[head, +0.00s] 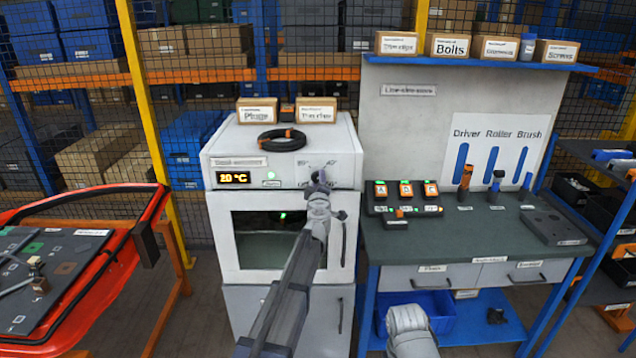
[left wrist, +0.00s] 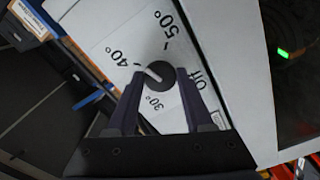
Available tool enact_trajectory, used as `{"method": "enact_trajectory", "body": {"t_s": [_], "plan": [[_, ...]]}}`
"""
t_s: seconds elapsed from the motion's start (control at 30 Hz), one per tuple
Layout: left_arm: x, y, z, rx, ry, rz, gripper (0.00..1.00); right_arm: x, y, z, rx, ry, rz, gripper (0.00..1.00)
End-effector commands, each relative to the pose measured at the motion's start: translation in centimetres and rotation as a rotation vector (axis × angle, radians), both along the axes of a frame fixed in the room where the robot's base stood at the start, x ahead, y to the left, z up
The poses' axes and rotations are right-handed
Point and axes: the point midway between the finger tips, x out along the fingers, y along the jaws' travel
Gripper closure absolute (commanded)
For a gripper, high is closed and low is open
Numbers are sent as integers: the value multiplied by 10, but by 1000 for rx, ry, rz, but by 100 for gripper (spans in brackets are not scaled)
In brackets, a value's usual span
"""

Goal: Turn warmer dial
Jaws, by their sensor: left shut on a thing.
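The white warmer (head: 222,172) stands in the middle of the head view, with an amber display (head: 234,178) reading 20 °C and a window in its door. My left gripper (head: 318,186) is at the right end of its upper panel and covers the dial there. In the left wrist view the black dial (left wrist: 158,77) sits between the fingers of my left gripper (left wrist: 160,88), which is shut on it. The dial's white pointer is toward the 40° mark. The labels 30°, 50° and Off also show around it. My right gripper's fingers are not in view.
A black cable coil (head: 282,140) and labelled boxes (head: 257,110) lie on top of the warmer. A workbench (head: 455,235) with scanner-like orange units and tools stands to the right. A red-rimmed cart (head: 100,195) is at the left. Mesh fencing and shelves stand behind.

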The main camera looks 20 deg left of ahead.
Motion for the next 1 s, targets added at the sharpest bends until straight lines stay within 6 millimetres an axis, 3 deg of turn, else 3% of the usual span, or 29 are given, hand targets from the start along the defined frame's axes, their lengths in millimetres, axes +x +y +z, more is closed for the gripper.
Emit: {"method": "enact_trajectory", "body": {"t_s": [1.0], "plan": [[-1,0,2,-928,-267,1,100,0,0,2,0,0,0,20]]}}
